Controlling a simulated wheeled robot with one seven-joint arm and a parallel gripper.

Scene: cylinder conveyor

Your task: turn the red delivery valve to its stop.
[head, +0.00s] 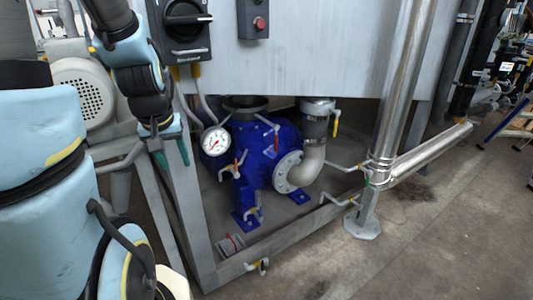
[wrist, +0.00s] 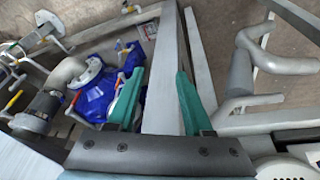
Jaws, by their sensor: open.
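Several small valves with red levers sit on and around a blue pump (head: 256,150). One red lever (head: 276,142) stands upright at the pump's upper right, and another red-handled valve (head: 237,165) is on its front. I cannot tell which is the delivery valve. In the wrist view, a red lever (wrist: 73,101) shows left of the blue pump (wrist: 94,103). My gripper (head: 171,156) has teal fingers, spread and empty, left of the pump and apart from the valves. In the wrist view, a grey frame post shows between my gripper's fingers (wrist: 160,74).
A grey frame post (head: 183,205) stands between my gripper and the pump. A pressure gauge (head: 214,141) and a yellow-handled valve (head: 336,122) are near the pump. A steel panel (head: 310,50) hangs above. Open floor (head: 430,240) lies at right.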

